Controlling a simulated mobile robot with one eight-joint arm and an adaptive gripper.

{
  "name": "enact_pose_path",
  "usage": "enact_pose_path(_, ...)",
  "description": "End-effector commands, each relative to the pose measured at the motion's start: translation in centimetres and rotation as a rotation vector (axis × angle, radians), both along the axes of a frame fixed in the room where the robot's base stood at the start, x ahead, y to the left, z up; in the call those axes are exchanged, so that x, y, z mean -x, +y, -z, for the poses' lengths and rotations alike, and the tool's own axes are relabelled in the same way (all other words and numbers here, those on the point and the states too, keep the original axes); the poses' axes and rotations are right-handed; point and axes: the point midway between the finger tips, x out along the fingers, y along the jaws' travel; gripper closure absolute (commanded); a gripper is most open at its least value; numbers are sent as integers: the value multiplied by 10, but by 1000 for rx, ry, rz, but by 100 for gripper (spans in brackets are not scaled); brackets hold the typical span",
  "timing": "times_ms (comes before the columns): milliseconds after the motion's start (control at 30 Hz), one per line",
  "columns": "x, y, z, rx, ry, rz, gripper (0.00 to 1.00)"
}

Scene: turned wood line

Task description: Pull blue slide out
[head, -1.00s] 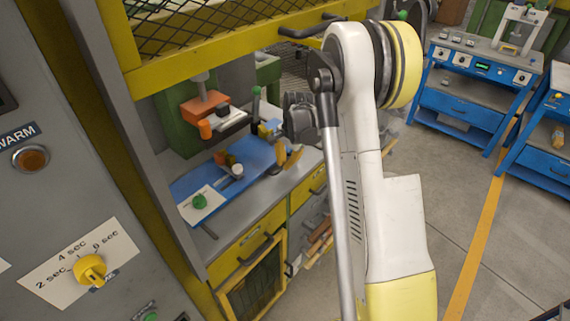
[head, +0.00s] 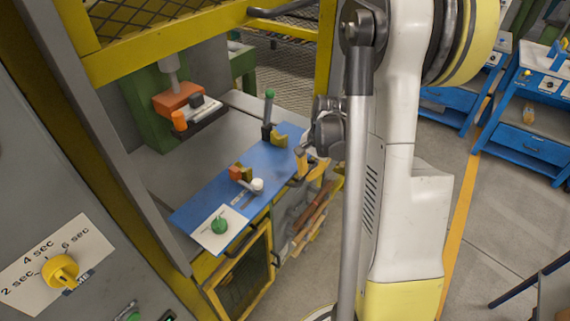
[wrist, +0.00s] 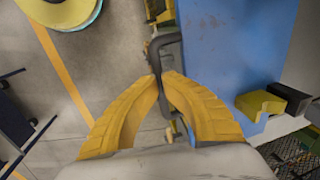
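The blue slide (head: 267,160) is a flat plate at the front of the grey bench, its front edge reaching over the bench's front. It carries a white plate with a green knob (head: 219,225), small colored blocks with a white cylinder (head: 257,184), and yellow V-shaped blocks. In the wrist view the slide (wrist: 225,50) fills the upper right, with a dark bar handle (wrist: 155,52) along its edge. My gripper (wrist: 163,78) has its yellow fingers closed around this handle. In the head view my gripper (head: 306,166) is at the slide's right front; the handle is hidden there.
An orange press head (head: 178,98) hangs behind the slide, over bare grey bench (head: 175,160). A yellow-framed mesh guard (head: 200,35) is above. A grey control panel with a yellow dial (head: 61,271) stands left. Blue workbenches (head: 532,143) are at the right; the floor between is clear.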

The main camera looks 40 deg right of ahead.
Motion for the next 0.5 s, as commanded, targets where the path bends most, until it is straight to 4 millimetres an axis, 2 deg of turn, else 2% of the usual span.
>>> enact_pose_path(33,15,-5,2,-1,3,5,100)
enact_pose_path(200,50,-18,2,-1,1,3,100)
enact_pose_path(333,69,-24,1,-1,1,2,100)
enact_pose_path(500,81,-28,1,-2,1,0,100)
